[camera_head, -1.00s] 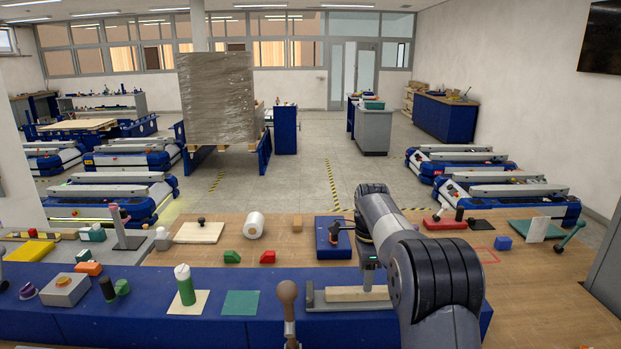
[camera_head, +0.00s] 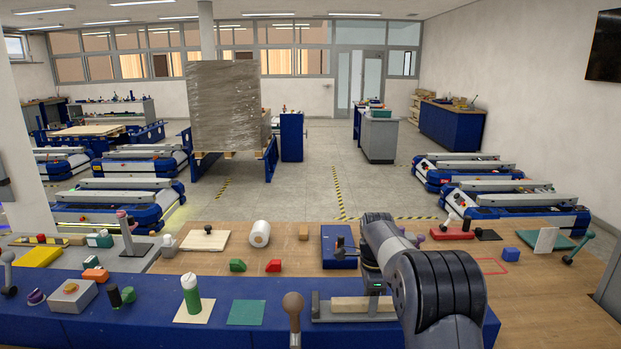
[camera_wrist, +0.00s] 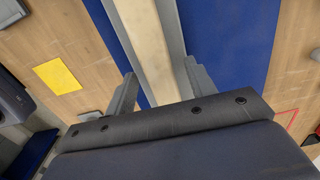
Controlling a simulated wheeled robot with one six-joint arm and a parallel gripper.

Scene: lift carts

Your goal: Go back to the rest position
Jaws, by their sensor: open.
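My arm reaches over the bench at the right of centre in the head view, its end bent down. My gripper is open, with its two grey fingers apart in the wrist view (camera_wrist: 163,85). A pale wooden bar (camera_head: 362,304) lies in a grey metal holder (camera_head: 340,317) on the blue bench cover. In the wrist view the bar (camera_wrist: 143,45) runs through the gap between the fingers, nothing visibly gripped. How high the fingers are above it I cannot tell.
A brown-knobbed lever (camera_head: 293,305) stands left of the holder. A blue block with a black tool (camera_head: 338,262) lies just behind my gripper. Bare wood (camera_head: 540,305) lies on the right.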

